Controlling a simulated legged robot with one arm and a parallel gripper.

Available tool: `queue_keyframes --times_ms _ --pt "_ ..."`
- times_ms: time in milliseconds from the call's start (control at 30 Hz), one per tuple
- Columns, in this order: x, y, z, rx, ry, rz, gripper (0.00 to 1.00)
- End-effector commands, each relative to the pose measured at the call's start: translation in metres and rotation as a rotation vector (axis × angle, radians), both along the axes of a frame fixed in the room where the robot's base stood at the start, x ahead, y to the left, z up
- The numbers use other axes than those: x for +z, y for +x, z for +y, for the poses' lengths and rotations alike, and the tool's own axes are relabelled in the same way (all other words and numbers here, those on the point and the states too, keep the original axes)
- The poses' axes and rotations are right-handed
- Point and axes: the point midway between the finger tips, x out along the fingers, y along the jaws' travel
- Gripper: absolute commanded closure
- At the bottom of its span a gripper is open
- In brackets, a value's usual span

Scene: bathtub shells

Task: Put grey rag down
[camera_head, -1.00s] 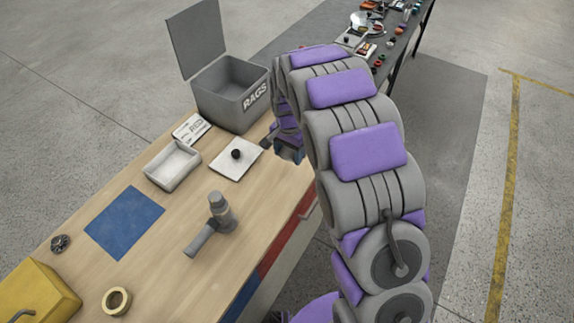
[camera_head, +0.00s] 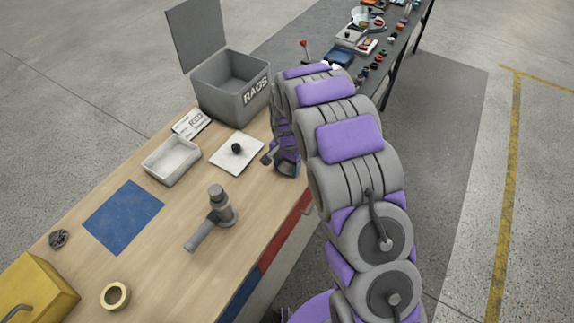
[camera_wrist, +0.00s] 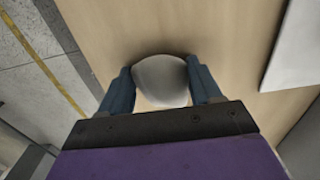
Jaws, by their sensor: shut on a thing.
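In the wrist view, my gripper (camera_wrist: 160,92) is shut on the grey rag (camera_wrist: 162,80), a pale rounded bundle between its two blue-grey fingers. The wooden table top (camera_wrist: 210,30) lies close below, with a dark shadow by the rag. I cannot tell whether the rag touches the wood. In the head view, my gripper (camera_head: 284,168) is low over the table's right edge, to the right of a white plate with a black knob (camera_head: 236,150). The rag is not clearly visible there; my arm and gripper largely hide that spot.
An open grey RAGS bin (camera_head: 232,95) stands at the table's far end. Nearby are a white tray (camera_head: 171,163) and a label card (camera_head: 190,123). A grey tool (camera_head: 217,212), blue mat (camera_head: 123,217), tape ring (camera_head: 115,296) and yellow box (camera_head: 38,288) are nearer.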

Motion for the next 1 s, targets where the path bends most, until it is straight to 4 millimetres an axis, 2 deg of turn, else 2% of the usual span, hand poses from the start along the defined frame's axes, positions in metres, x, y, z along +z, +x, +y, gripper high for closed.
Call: queue_keyframes --times_ms 67,100,333,767,1000 --pt "-0.002 0.000 0.000 0.000 -0.001 0.001 0.65" --pt "-0.001 0.000 0.000 0.000 0.000 0.000 0.33" --pt "-0.001 0.000 -0.001 0.000 0.002 0.001 0.11" --pt "0.001 0.000 0.000 0.000 0.000 0.000 0.11" --pt "0.028 0.001 0.000 0.000 0.001 -0.006 0.11"
